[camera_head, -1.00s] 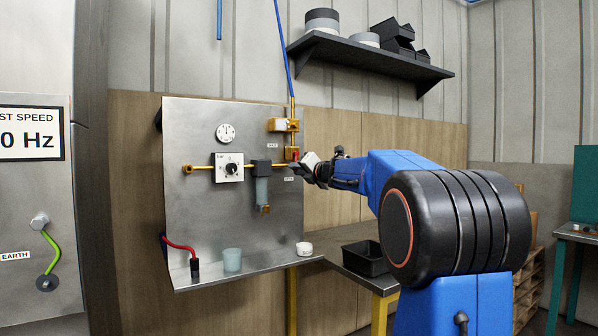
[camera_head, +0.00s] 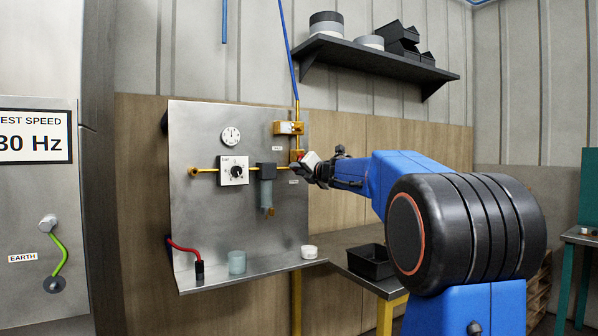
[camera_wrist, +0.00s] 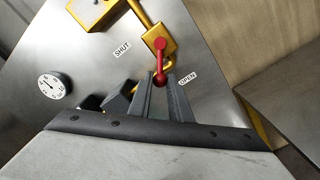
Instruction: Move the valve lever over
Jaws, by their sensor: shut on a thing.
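The red valve lever (camera_wrist: 160,62) is on a brass valve (camera_wrist: 157,36) mounted on the metal panel. Its free end sits between my gripper's fingertips (camera_wrist: 160,78), and the gripper is shut on it. In the wrist view the lever points down from its pivot, its end close to the OPEN label (camera_wrist: 187,78). The SHUT label (camera_wrist: 122,48) is to the upper left. In the head view my gripper (camera_head: 307,163) is at the panel's right side, by the brass valve (camera_head: 297,154), and hides most of the lever.
The panel (camera_head: 210,130) also carries a gauge (camera_head: 230,136), a dial box (camera_head: 234,171) and a filter bowl (camera_head: 267,193). A cup (camera_head: 237,262) and a white lid (camera_head: 309,251) stand on its ledge. A black bin (camera_head: 370,262) is at right.

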